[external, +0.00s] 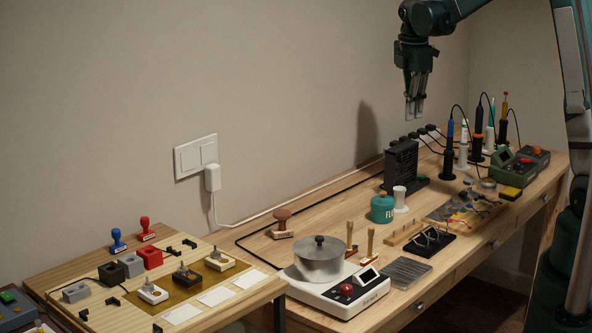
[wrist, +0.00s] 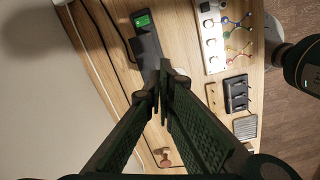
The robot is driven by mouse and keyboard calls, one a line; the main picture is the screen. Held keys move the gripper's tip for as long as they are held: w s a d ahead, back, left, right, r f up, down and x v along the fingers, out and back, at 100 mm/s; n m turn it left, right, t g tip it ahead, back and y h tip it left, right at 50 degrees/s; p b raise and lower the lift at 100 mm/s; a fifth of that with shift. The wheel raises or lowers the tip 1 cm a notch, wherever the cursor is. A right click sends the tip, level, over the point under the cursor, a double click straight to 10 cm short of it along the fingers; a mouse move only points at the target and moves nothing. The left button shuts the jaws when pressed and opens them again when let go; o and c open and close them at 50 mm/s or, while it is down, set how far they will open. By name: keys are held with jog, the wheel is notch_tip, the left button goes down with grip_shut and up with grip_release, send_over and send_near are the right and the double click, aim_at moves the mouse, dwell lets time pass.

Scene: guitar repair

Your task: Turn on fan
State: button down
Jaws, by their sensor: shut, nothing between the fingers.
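The fan (external: 402,160) is a black upright box with a grille, standing on the bench towards the back wall. A green switch (external: 422,177) sits on its base at the right. In the wrist view the black fan (wrist: 148,48) lies beyond the fingertips, with the green switch (wrist: 142,21) near the top. My gripper (external: 415,117) points down, shut and empty, in the air above the fan and clear of it. The fingers (wrist: 164,80) meet in the wrist view and hide part of the bench below.
Several soldering tools (external: 478,130) stand upright right of the fan, with cables behind. A teal flux can (external: 382,208) and a white spool (external: 400,198) stand in front. A black block (external: 428,242) and a metal pot (external: 319,260) are nearer the camera.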

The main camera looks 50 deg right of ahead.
aim_at(423, 176)
jog(key=w+d+f+n+g+p, duration=0.1)
jog(key=w+d+f+n+p, duration=0.1)
jog(key=d+f, duration=0.5)
jog(key=shift+w+d+n+g+y+p, duration=0.35)
jog(key=shift+w+d+n, duration=0.4)
jog(key=shift+d, duration=0.95)
jog(key=shift+s+f, duration=0.15)
jog(key=shift+f, duration=0.05)
jog(key=f, duration=0.4)
jog(key=s+f+b, duration=0.1)
jog(key=f, duration=0.4)
jog(key=f+b, duration=0.1)
jog(key=f, duration=0.3)
jog(key=shift+s+f, duration=0.15)
jog(key=shift+s, duration=0.25)
jog(key=shift+f, duration=0.1)
jog(key=shift+s+f, duration=0.1)
jog(key=shift+s+f+t+b, duration=0.2)
jog(key=shift+f+t+b, duration=0.2)
jog(key=shift+t, duration=0.15)
jog(key=shift+w, duration=0.1)
jog(key=shift+w+r, duration=0.2)
